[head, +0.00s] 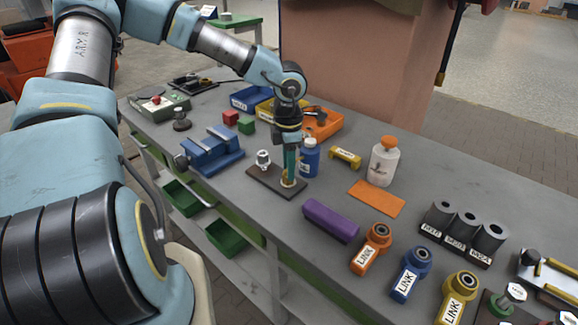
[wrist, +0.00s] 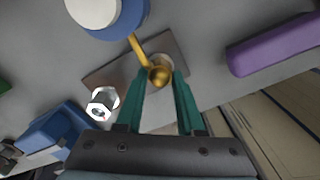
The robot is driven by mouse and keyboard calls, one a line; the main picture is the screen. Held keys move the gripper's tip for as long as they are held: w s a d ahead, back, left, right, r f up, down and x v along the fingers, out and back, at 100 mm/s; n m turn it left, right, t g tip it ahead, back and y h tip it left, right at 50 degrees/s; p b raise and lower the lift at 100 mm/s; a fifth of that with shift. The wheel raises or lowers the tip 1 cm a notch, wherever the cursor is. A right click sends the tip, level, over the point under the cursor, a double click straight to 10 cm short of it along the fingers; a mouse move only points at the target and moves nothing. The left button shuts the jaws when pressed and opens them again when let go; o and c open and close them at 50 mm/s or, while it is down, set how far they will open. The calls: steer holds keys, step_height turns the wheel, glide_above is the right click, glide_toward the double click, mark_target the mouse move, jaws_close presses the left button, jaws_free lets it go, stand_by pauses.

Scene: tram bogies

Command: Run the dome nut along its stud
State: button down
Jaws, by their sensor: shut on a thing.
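The brass dome nut (wrist: 160,75) sits between the two teal fingertips of my gripper (wrist: 159,82), which is shut on it. A thin brass bar extends from beside the nut towards the upper left in the wrist view. In the head view my gripper (head: 290,163) points straight down over the right part of a dark plate (head: 268,185) on the bench. A pale round base shows under the fingertips. The stud itself is hidden below the nut. A silver hex fitting (head: 263,159) stands on the left part of the plate; it also shows in the wrist view (wrist: 102,102).
A blue bottle (head: 309,160) stands close behind my gripper. A blue vise (head: 212,150) is to the left, a purple block (head: 331,221) to the right. Bare bench surrounds the plate's front.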

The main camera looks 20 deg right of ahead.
steer(key=shift+w+r, duration=0.1)
stand_by(0.3)
steer(key=c, duration=0.5)
jaws_free()
step_height(320, 180, up, 11)
steer(key=shift+f, duration=0.15)
stand_by(0.4)
